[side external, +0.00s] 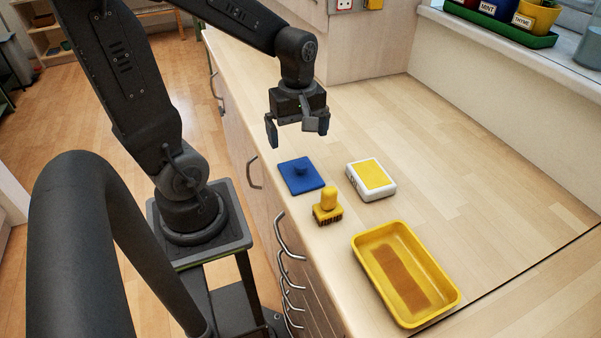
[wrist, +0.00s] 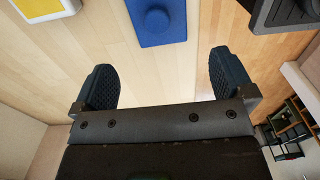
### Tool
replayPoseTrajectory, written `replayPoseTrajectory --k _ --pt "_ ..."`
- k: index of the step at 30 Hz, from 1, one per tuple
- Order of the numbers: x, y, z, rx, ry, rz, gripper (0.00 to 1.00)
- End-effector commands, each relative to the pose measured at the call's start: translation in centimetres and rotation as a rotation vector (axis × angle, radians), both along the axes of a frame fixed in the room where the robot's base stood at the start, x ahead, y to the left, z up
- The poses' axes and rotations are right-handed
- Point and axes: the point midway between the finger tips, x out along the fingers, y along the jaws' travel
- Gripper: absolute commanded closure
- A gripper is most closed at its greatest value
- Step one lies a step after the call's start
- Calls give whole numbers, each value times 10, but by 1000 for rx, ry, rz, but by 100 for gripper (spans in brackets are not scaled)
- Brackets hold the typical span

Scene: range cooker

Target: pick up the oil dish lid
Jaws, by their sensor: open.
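The blue square lid (side external: 292,180) with a round knob on top lies flat on the wooden worktop near its front edge. It also shows at the top of the wrist view (wrist: 172,36), partly cut off by the frame. My gripper (side external: 296,136) is open and empty, above the worktop and higher than the lid, apart from it. In the wrist view its two dark fingers (wrist: 162,72) stand wide apart with bare worktop between them. A yellow rectangular dish (side external: 448,287) with a brown patch on its floor stands uncovered at the lower right.
A yellow brush (side external: 328,206) with dark bristles stands close to the lid. A white box with a yellow top (side external: 372,176) lies to the lid's right. The worktop behind is clear. Potted herbs (side external: 495,18) stand on the sill.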

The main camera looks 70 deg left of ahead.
Motion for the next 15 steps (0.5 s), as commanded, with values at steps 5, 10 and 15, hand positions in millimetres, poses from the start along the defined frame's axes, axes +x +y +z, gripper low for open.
replayPoseTrajectory --k 5,10,15 --pt "0 -1 -29 -1 3 -2 0" --pt "-1 -1 -39 0 1 -3 0" --pt "-1 -4 -60 -2 5 -4 0"
